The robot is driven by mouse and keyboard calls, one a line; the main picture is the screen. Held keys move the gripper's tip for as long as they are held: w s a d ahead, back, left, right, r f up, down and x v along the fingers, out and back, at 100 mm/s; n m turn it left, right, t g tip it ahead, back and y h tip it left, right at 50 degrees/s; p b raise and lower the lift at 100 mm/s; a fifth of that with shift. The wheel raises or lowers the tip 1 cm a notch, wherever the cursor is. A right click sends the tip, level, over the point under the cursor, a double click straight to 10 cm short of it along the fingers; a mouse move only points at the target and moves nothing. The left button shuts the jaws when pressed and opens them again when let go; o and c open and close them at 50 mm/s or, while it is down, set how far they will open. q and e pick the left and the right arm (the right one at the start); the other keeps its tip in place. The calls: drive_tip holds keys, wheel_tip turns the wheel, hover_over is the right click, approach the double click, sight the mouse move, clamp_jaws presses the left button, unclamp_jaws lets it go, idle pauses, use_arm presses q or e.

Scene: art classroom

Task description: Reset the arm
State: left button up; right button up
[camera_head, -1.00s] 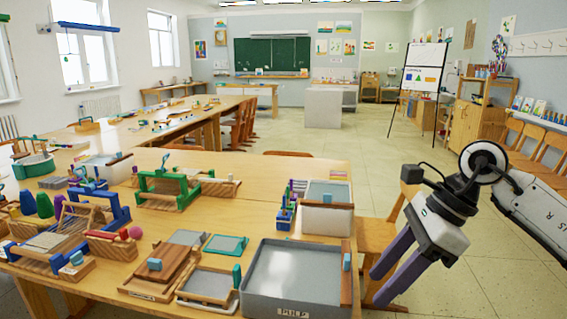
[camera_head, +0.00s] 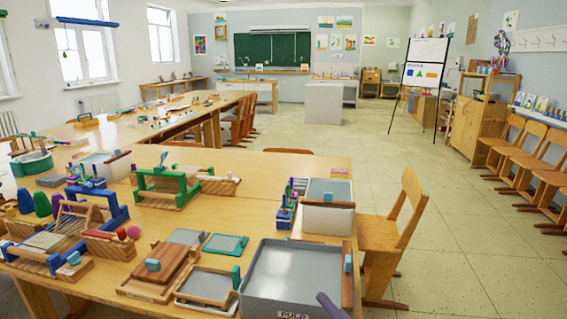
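My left gripper is not in view.
The near wooden table (camera_head: 262,187) holds the pulp tub, wooden frames (camera_head: 208,284), a green press (camera_head: 167,187) and a blue loom-like frame (camera_head: 97,213). A wooden chair (camera_head: 395,232) stands at the table's right side. The tiled floor (camera_head: 450,215) beyond is clear.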

drive_tip(key=s+d+f+m+g+h, duration=0.1)
drive_tip(key=s+d+f+m+h, duration=0.1)
drive_tip(key=s+f+m+h, duration=0.3)
drive_tip(key=d+f+m+g, duration=0.1)
drive_tip(key=d+f+m, duration=0.2)
drive_tip(key=f, duration=0.4)
drive_tip(key=s+d+f+m+g+h, duration=0.1)
drive_tip(key=s+d+f+m+h, duration=0.15)
drive_tip(key=f, duration=0.35)
drive_tip(key=s+d+f+m+g+h, duration=0.1)
drive_tip(key=s+f+m+g+h, duration=0.1)
drive_tip(key=s+f+m+g, duration=0.3)
drive_tip(key=s+f, duration=0.4)
drive_tip(key=s, duration=0.4)
drive_tip(key=shift+d+f, duration=0.4)
drive_tip(key=shift+m, duration=0.25)
